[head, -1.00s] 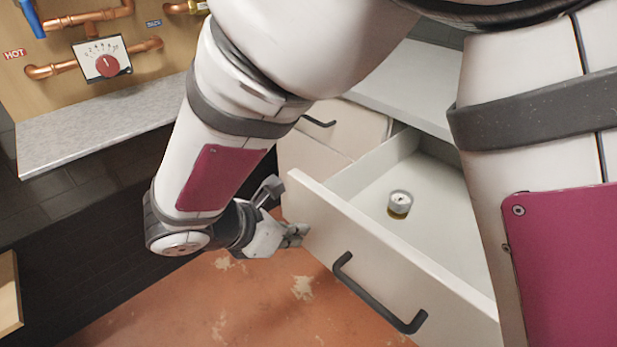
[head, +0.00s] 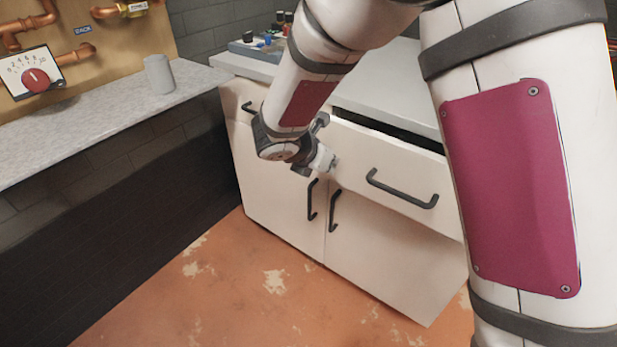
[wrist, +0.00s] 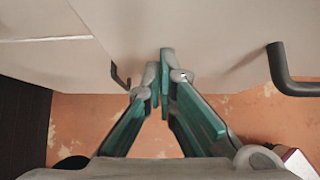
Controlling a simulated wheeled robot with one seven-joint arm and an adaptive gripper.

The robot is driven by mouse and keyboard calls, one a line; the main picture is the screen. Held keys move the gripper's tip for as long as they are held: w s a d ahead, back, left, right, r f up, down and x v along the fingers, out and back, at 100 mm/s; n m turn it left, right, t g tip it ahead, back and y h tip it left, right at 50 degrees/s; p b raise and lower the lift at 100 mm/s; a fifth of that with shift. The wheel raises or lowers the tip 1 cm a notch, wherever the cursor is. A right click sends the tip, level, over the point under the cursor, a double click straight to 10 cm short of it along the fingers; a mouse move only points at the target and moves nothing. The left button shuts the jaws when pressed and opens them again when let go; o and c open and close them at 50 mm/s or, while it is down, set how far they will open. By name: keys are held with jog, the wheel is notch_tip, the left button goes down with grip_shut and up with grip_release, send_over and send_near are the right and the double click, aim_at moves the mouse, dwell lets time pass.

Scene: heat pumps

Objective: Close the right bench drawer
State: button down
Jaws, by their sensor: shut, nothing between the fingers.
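The right bench drawer (head: 374,164) is a white front with a black bar handle (head: 402,190). It stands out from the bench by a small amount, with a dark gap above its top edge. My gripper (head: 331,163) is shut and empty, at the left part of this drawer front, left of the handle. In the wrist view the fingertips (wrist: 166,68) are together close to the white front, and the handle (wrist: 290,72) is to their right. I cannot tell whether the fingertips touch the front. The drawer's inside is hidden.
The left drawer's handle (head: 250,108) shows behind my arm. Cupboard doors with black handles (head: 333,211) are below. A stone counter (head: 100,125) with a grey cup (head: 159,75) is at the left. The orange floor (head: 270,290) in front is clear.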

jog(key=w+d, duration=0.4)
jog(key=w, duration=0.1)
jog(key=shift+w+p, duration=0.15)
jog(key=shift+p, duration=0.15)
jog(key=shift+w+d, duration=0.1)
jog(key=shift+d, duration=0.05)
jog(key=shift+w+d+r, duration=0.1)
